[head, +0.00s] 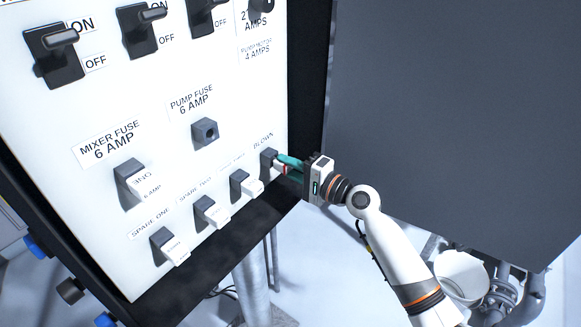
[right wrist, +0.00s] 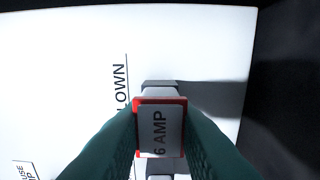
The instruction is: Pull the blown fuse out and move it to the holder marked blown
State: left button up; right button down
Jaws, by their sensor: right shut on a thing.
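My right gripper (head: 289,165) is at the lower right of the white panel, its teal fingers shut on a fuse. The pump fuse holder (head: 205,132) is empty. My left gripper is not in view.
The mixer fuse (head: 133,184) sits in its holder. Several spare fuses stand in the lower row, including spare one (head: 175,250) and spare two (head: 214,214). Black switches (head: 53,55) line the top. A dark grey surface (head: 450,110) rises to the right.

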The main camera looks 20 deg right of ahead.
aim_at(290, 168)
jog(key=shift+w+a, duration=0.25)
jog(key=shift+w, duration=0.05)
jog(key=c, duration=0.7)
grip_release()
jog(key=shift+o, duration=0.2)
jog(key=shift+d, duration=0.1)
jog(key=shift+v, duration=3)
jog(key=shift+s, duration=0.1)
